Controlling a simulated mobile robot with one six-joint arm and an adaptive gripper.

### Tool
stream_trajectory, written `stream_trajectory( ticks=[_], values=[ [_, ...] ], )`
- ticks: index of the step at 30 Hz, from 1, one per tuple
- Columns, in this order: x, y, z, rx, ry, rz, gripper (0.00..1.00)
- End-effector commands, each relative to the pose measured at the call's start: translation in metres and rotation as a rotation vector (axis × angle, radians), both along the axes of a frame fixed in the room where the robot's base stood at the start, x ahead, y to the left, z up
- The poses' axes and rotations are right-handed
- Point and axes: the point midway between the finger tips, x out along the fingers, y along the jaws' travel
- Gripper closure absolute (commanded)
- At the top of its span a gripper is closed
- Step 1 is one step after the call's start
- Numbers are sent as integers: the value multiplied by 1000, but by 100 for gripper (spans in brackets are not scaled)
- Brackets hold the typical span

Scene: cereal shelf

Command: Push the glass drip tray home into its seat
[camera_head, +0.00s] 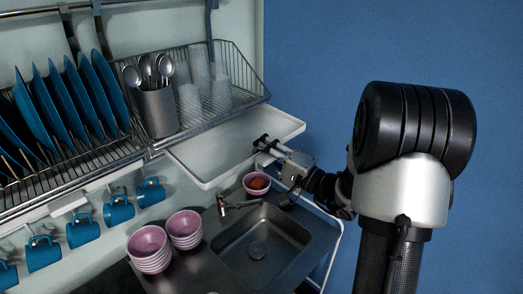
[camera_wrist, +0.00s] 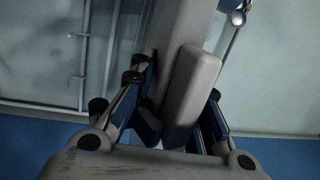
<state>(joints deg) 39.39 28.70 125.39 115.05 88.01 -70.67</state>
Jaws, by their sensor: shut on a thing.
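The glass drip tray (camera_head: 215,160) is a pale, shallow, rimmed tray under the glass section of the rack, sticking out toward the front beyond the rack's edge. My gripper (camera_head: 264,145) reaches in from the right and is at the tray's front rim. In the wrist view my gripper (camera_wrist: 178,105) has its fingers on both sides of a pale grey bar, which looks like part of the tray (camera_wrist: 190,85). The exact contact is partly hidden by the fingers. The tray's seat and back edge are hidden below the rack.
The wire rack (camera_head: 215,105) above holds glasses (camera_head: 190,100), a cutlery holder (camera_head: 157,110) and blue plates (camera_head: 70,95). Blue mugs (camera_head: 82,230) hang below. Pink bowls (camera_head: 150,250) stand beside the sink (camera_head: 262,245). Another pink bowl (camera_head: 256,190) sits below my gripper, near the tap (camera_head: 225,205).

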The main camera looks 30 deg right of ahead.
Motion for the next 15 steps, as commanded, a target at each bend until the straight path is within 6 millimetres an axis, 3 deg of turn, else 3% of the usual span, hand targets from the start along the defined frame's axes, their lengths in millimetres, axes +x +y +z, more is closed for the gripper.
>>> stream_trajectory(
  ticks=[15],
  values=[
    [13, 5, 3, -3, -10, 1, 100]
  ],
)
